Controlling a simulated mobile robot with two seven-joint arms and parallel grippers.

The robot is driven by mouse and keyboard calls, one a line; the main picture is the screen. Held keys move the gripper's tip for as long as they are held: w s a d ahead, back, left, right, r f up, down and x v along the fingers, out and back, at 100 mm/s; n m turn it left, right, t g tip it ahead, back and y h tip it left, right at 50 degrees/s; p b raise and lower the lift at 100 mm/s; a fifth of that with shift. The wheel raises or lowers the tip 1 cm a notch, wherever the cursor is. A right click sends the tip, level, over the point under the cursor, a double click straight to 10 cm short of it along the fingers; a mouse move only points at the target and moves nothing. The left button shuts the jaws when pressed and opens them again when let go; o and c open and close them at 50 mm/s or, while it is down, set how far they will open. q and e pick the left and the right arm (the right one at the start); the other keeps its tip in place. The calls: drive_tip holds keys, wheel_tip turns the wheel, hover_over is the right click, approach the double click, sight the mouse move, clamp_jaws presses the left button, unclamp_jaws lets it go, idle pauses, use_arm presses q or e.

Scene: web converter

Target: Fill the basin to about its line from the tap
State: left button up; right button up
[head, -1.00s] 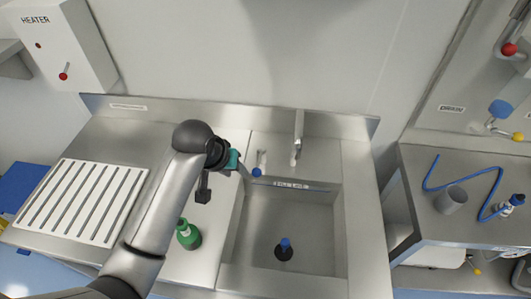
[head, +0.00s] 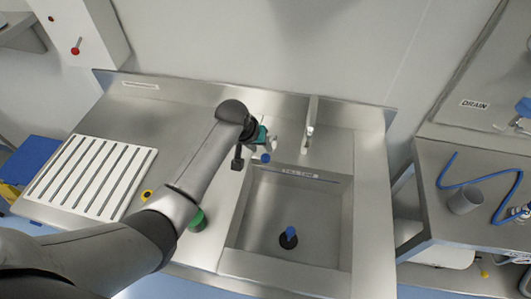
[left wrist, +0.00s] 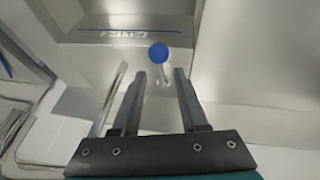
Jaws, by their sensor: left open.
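The steel basin (head: 345,215) is set into the counter, with a fill-line label (head: 300,174) high on its back wall. No water shows in it. A black plug with a blue handle (head: 289,238) sits at its bottom. The tap spout (head: 311,122) stands behind the basin. A lever with a blue knob (head: 266,158) is left of the spout; the knob also shows in the left wrist view (left wrist: 159,53). My left gripper (left wrist: 157,75) is open, with the knob just beyond and between its fingertips, apparently not gripped. My right gripper is out of view.
A green bottle (head: 197,220) stands left of the basin, partly behind my arm. A slatted white rack (head: 90,178) lies on the left counter. A separate bench at right holds a grey cup (head: 465,201) and blue hose (head: 500,180). A heater box hangs at upper left.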

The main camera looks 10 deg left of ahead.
sight(266, 153)
use_arm(q)
drive_tip(key=b+x, duration=0.1)
drive_tip(key=x, duration=0.4)
drive_tip(key=shift+w+d+f, duration=0.1)
drive_tip(key=shift+w+f, duration=0.05)
drive_tip(key=shift+f, duration=0.25)
